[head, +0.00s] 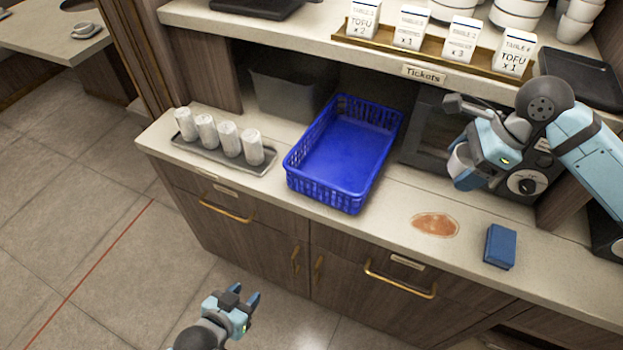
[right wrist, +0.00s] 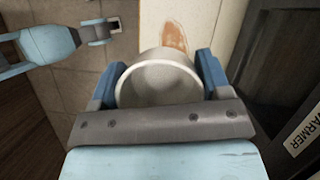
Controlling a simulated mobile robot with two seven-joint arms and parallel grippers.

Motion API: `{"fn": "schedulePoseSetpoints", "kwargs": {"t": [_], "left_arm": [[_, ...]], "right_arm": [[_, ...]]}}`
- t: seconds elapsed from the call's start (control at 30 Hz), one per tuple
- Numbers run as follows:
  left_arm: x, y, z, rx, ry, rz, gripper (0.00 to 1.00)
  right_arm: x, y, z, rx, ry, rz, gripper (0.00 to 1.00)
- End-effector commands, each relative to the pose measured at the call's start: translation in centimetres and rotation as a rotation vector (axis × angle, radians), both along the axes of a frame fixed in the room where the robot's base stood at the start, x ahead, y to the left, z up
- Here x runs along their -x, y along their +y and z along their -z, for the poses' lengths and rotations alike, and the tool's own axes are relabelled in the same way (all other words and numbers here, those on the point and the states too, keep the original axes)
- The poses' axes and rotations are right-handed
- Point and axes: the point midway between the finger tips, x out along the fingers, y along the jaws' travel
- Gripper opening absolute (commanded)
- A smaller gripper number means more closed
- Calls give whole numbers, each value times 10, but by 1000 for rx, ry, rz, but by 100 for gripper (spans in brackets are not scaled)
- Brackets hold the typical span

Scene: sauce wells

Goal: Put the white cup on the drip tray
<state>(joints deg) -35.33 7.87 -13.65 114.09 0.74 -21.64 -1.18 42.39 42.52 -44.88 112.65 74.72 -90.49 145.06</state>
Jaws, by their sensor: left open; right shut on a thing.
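The white cup (head: 459,161) is held in my right gripper (head: 466,170), above the counter and in front of the dark warmer. In the right wrist view the cup (right wrist: 160,82) sits between the two blue fingers, with its round opening toward the camera. My left gripper (head: 238,304) is open and empty, low over the floor in front of the cabinets. I cannot tell which thing is the drip tray; dark trays show on the upper shelf at the right (head: 578,80) and at the top left.
On the counter stand a tray of rolled white towels (head: 205,161), a blue basket (head: 327,194), an orange-brown spill (head: 435,224) and a blue sponge (head: 500,246). The warmer (head: 420,140) is under a shelf with ticket cards (head: 409,27) and stacked bowls (head: 518,12).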

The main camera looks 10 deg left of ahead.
Motion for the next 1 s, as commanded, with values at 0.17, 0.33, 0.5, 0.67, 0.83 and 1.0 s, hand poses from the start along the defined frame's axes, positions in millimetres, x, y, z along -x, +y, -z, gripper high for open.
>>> {"fn": "schedulePoseSetpoints", "kwargs": {"t": [0.17,0.33,0.5,0.67,0.83,1.0], "left_arm": [[0,0,7,1,-2,0,43],[-2,1,6,0,-5,-1,43],[-2,2,6,-2,-8,-2,43],[-3,2,8,-2,-8,-2,43],[-2,3,11,-3,-6,-2,43],[-2,3,15,-4,-3,-2,43]], "right_arm": [[-5,-3,-1,-1,0,206,46],[-7,-4,-3,0,1,262,46],[-6,-4,5,2,5,262,46],[-6,-4,41,3,8,261,46],[-6,-4,87,4,5,261,46],[-6,-4,128,4,5,260,46]]}}
